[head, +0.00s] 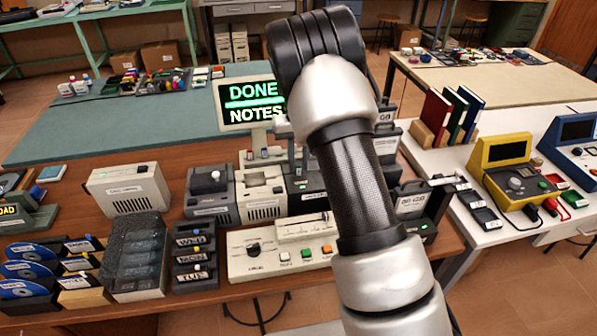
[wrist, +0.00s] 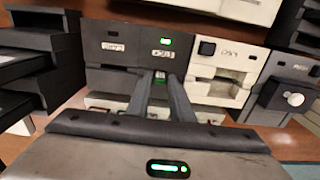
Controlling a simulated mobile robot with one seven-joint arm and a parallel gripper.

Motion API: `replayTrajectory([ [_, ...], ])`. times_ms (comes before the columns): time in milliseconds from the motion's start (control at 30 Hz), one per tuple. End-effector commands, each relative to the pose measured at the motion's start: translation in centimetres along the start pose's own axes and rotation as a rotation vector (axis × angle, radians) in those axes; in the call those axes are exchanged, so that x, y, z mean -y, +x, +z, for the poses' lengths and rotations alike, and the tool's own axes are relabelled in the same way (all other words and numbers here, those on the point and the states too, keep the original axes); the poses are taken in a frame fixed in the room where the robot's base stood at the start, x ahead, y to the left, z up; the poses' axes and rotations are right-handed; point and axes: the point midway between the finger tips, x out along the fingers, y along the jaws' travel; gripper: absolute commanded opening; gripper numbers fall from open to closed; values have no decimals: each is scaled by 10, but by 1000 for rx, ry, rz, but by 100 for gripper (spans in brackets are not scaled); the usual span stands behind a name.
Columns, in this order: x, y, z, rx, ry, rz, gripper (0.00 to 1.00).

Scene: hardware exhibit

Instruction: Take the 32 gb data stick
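My gripper (wrist: 160,78) is in the wrist view, its two dark fingers pointing at the front of a dark grey unit (wrist: 125,74). A small green and pale piece (wrist: 160,77) shows between the fingertips at the unit's face. It may be the data stick; no 32 GB marking is readable on it. It nearly fills the gap, and I cannot tell whether the fingers touch it. Above it are a small label and a lit green light (wrist: 165,41). In the head view my arm hides the gripper and this spot.
A white unit (wrist: 222,65) with a black button stands right of the dark one. Dark stacked trays (wrist: 45,65) are at left. In the head view, a screen (head: 252,102) reads "DONE NOTES". A control box (head: 280,250) with coloured buttons stands at the bench's front.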

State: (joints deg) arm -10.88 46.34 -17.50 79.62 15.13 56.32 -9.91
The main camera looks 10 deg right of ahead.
Motion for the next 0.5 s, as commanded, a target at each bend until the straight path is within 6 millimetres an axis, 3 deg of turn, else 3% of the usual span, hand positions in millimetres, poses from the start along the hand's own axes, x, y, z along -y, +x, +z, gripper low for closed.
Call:
replayTrajectory([
  [33, 0, 0, 0, 0, 0, 0, 11],
  [100, 0, 0, 0, 0, 0, 0, 0],
  [500, 0, -4, 0, -2, 0, 0, 0],
])
